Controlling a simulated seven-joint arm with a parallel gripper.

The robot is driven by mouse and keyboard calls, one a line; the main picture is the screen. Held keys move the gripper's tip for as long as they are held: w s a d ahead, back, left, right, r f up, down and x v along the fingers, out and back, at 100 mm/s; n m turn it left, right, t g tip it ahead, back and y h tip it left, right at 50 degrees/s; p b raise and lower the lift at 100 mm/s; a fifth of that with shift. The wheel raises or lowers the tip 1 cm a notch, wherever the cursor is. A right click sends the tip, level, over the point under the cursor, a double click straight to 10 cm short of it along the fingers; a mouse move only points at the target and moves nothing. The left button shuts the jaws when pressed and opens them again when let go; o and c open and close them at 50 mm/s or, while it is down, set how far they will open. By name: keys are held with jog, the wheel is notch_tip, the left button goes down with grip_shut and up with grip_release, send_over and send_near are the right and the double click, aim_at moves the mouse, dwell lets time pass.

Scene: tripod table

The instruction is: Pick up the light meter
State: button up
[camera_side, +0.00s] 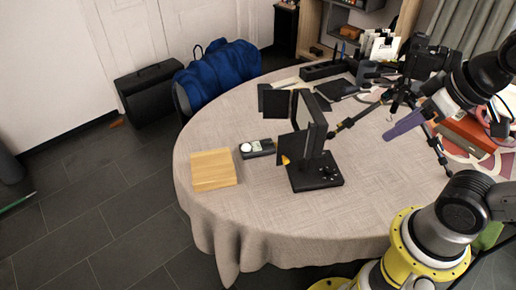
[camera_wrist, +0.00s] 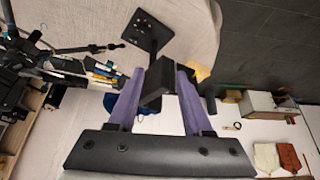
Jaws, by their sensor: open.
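The light meter (camera_side: 258,148) is a small dark handheld device with a white round dome and a pale face. It lies flat on the round cloth-covered table, just right of a wooden board, in the side view. I cannot make it out in the wrist view. My gripper (camera_side: 392,131) has purple fingers and is at the right of the side view, above the table and well apart from the meter. In the wrist view my gripper (camera_wrist: 160,72) is open, its two fingers spread, with no held object visible.
A black panel light (camera_side: 316,182) with flaps stands between my gripper and the meter; its base (camera_wrist: 150,33) shows in the wrist view. The wooden board (camera_side: 213,169) lies left of the meter. A tripod with a camera (camera_side: 428,58) stands at the right. The table's front is clear.

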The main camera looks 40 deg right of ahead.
jog(key=shift+o, duration=0.3)
jog(key=o, duration=0.7)
jog(key=shift+o, duration=0.2)
